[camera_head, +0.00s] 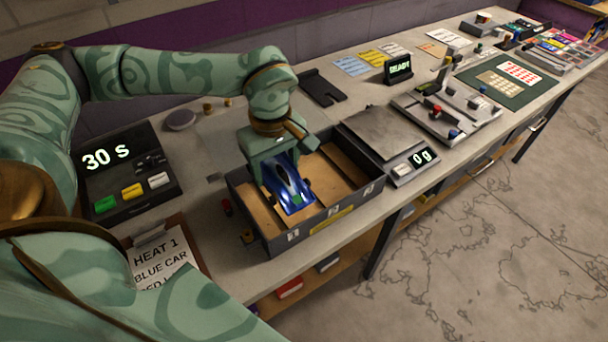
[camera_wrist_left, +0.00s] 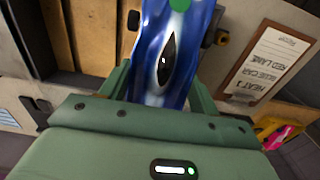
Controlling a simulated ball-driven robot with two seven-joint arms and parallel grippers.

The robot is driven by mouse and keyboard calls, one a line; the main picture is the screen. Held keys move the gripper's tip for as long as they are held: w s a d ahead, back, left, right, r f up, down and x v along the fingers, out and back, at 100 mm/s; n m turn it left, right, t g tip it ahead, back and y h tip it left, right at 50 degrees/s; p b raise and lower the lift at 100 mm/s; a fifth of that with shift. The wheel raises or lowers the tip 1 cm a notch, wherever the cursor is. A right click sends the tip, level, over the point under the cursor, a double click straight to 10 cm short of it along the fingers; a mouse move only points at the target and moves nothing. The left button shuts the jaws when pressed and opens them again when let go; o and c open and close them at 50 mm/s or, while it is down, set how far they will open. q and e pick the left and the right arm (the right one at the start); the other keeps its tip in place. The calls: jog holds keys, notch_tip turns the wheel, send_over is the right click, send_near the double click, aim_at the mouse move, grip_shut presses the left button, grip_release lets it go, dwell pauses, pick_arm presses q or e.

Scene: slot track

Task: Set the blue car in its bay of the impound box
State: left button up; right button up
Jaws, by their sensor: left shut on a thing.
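The blue car (camera_head: 289,186) has a white stripe and a dark canopy. My left gripper (camera_head: 272,172) is shut on it, and the car also fills the top middle of the left wrist view (camera_wrist_left: 176,50). The gripper's fingers show on both sides of the car there (camera_wrist_left: 160,84). The impound box (camera_head: 318,229) is a dark open box with wooden-floored bays split by dividers, numbered on its front wall. In the head view the car is over the left part of the box. I cannot tell whether it touches the floor. My right gripper is not in view.
A scale (camera_head: 384,133) reading 0 g stands right of the box. A timer panel (camera_head: 128,172) showing 30 s and a clipboard (camera_head: 160,262) are on the left. A slotted dark plate (camera_head: 322,88) lies behind the box. The bench's front edge runs close to the box.

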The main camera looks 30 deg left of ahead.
pick_arm(q)
jog(key=w+f, duration=0.2)
jog(key=w+f+b, duration=0.1)
jog(key=w+f, duration=0.1)
jog(key=w, duration=0.1)
jog(key=w+f+b, duration=0.1)
jog(key=w+f, duration=0.1)
jog(key=shift+w+d+f, duration=0.25)
jog(key=shift+w+d+f+b, duration=0.1)
jog(key=shift+w+f+b, duration=0.2)
jog(key=shift+w+f, duration=0.3)
notch_tip(320, 180, down, 3)
jog(key=shift+r+b, duration=0.1)
jog(key=shift+b, duration=0.4)
jog(key=shift+f, duration=0.25)
jog(key=shift+r, duration=0.15)
